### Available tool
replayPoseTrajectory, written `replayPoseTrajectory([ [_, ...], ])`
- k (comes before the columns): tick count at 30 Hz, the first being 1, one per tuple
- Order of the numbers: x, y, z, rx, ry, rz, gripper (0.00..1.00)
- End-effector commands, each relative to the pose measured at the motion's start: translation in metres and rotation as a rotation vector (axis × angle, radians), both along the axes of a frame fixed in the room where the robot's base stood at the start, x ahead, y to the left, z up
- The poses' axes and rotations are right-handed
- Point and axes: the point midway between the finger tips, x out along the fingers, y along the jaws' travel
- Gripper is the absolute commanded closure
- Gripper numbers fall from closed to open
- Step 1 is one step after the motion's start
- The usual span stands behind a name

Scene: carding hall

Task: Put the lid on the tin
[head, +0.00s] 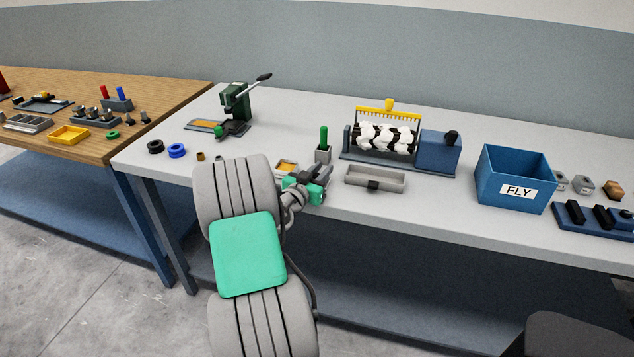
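I cannot pick out the tin or its lid for certain. My gripper (322,172) is low over the front part of the grey table, with its teal body and grey fingers pointing away from me. A small item with an orange-yellow top (286,166) lies just behind and left of it, partly hidden by my arm. A shallow grey open box with a dark block on its front (372,178) stands just right of my gripper. The fingers are too small and overlapped to tell whether they are open or hold anything.
A grey holder with a green peg (323,150) stands close behind my gripper. A green lever press (237,102) and blue and black rings are left. The table's front edge is near.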

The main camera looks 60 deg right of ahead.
Motion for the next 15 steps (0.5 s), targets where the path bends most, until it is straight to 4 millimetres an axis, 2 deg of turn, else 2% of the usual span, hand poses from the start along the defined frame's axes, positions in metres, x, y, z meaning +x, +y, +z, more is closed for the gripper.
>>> replayPoseTrajectory([
  [1,0.0000,0.0001,0.0000,0.000,0.000,0.000,0.83],
  [7,0.0000,0.0001,0.0000,0.000,0.000,0.000,1.00],
  [15,0.0000,0.0001,0.0002,0.000,0.000,0.000,1.00],
])
